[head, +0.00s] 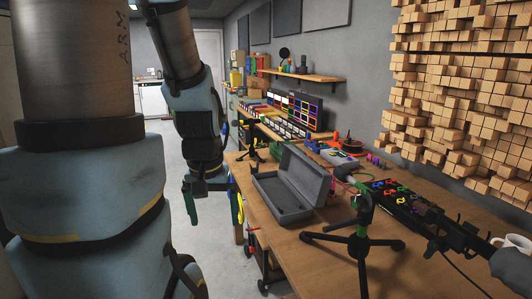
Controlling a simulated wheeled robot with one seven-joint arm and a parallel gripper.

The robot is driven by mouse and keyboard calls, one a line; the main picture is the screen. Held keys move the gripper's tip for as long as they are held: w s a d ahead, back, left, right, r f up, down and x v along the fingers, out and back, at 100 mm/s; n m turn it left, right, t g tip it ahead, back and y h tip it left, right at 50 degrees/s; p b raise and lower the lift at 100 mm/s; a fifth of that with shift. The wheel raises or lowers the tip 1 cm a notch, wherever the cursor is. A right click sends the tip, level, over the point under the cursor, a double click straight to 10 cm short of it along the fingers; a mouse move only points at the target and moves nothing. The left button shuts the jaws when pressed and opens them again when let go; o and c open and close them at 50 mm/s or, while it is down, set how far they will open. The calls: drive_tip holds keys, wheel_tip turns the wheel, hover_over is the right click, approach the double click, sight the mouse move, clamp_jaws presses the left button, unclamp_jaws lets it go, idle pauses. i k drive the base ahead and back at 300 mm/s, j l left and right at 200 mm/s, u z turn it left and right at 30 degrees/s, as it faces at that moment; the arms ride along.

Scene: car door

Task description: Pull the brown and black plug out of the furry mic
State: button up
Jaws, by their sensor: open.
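My gripper (213,207) hangs at centre left in the head view, its green-tipped fingers spread apart and empty. It is beside the left edge of the wooden workbench (310,265), well away from the bench's right end. A grey, fuzzy-looking shape (509,268), which may be the furry mic, is cut off by the right picture edge. It adjoins a long black device (440,222) lying on the bench. I cannot make out a brown and black plug; it may be hidden or too small to tell.
An open grey case (285,207) sits on the bench. A black tripod stand (360,246) stands in front of the black device. A white cup (517,241) is at the far right. Wooden wall blocks (460,90) rise behind. Open floor (220,257) lies left of the bench.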

sight(431, 214)
drive_tip(key=i+j+z, duration=0.1)
drive_tip(key=i+z, duration=0.2)
drive_tip(key=i, duration=0.15)
drive_tip(key=i+j+z, duration=0.3)
drive_tip(key=i, duration=0.15)
